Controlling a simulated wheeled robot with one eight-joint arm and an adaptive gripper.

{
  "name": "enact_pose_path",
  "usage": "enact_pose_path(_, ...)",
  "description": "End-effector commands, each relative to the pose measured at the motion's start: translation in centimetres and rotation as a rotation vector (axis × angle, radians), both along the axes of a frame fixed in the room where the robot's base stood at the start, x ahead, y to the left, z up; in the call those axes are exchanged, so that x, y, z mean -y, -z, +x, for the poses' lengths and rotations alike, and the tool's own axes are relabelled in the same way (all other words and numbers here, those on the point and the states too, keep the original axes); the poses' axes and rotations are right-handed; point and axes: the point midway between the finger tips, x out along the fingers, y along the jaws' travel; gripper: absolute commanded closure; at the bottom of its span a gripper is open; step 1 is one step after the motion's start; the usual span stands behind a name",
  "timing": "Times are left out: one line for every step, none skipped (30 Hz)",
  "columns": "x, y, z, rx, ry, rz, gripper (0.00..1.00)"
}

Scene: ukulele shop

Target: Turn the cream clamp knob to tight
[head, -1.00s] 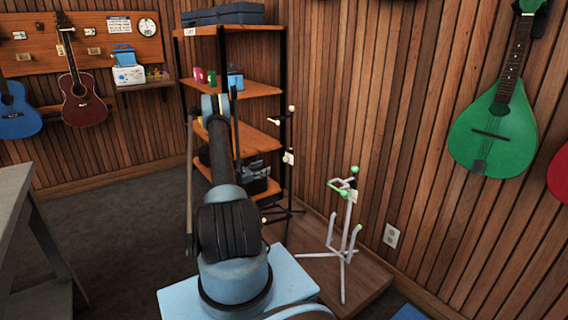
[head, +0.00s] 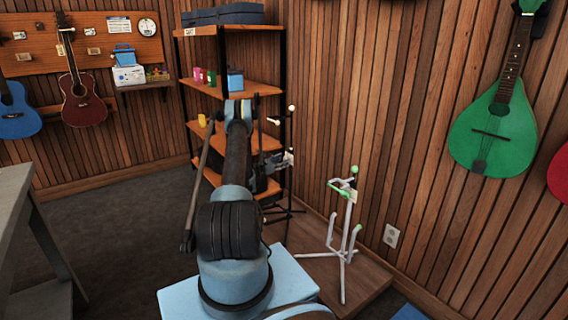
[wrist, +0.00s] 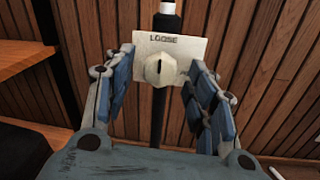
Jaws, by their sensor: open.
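In the wrist view the cream clamp knob (wrist: 158,70) sits on a cream plate (wrist: 186,47) with the word LOOSE above it. Its dark mark is roughly upright, toward that word. The plate is on a black stand post (wrist: 159,110). My gripper (wrist: 160,68) is open, one finger at each side of the knob, with gaps between. In the head view my gripper (head: 268,168) is at the black stand (head: 284,186) beside the shelf. The knob is too small to make out there.
The wooden shelf unit (head: 249,86) stands close to the left of the black stand. A white stand with green tips (head: 347,220) stands to the right on a low wooden platform (head: 352,268). The plank wall (head: 425,150) is close behind.

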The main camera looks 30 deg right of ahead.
Motion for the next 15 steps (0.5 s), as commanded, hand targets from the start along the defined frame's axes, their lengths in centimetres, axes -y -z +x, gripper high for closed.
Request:
enact_pose_path(0.7, 0.0, 0.1, 0.0, 0.001, 0.0, 0.49)
enact_pose_path(1.0, 0.0, 0.1, 0.0, 0.001, 0.0, 0.49)
enact_pose_path(1.3, 0.0, 0.2, 0.0, 0.0, 0.0, 0.49)
enact_pose_path(1.5, 0.0, 0.2, 0.0, 0.0, 0.0, 0.49)
enact_pose_path(1.7, 0.0, 0.3, 0.0, 0.0, 0.0, 0.49)
enact_pose_path(1.9, 0.0, 0.3, 0.0, 0.0, 0.0, 0.49)
enact_pose_path(2.0, 0.0, 0.4, 0.0, 0.0, 0.0, 0.49)
enact_pose_path(2.0, 0.0, 0.4, 0.0, 0.0, 0.0, 0.49)
enact_pose_path(2.1, 0.0, 0.4, 0.0, 0.0, 0.0, 0.49)
enact_pose_path(2.1, 0.0, 0.4, 0.0, 0.0, 0.0, 0.49)
enact_pose_path(2.2, 0.0, 0.4, 0.0, 0.0, 0.0, 0.49)
enact_pose_path(2.2, 0.0, 0.4, 0.0, 0.0, 0.0, 0.49)
enact_pose_path(2.2, 0.0, 0.4, 0.0, 0.0, 0.0, 0.49)
enact_pose_path(2.2, 0.0, 0.4, 0.0, 0.0, 0.0, 0.49)
enact_pose_path(2.2, 0.0, 0.4, 0.0, 0.0, 0.0, 0.49)
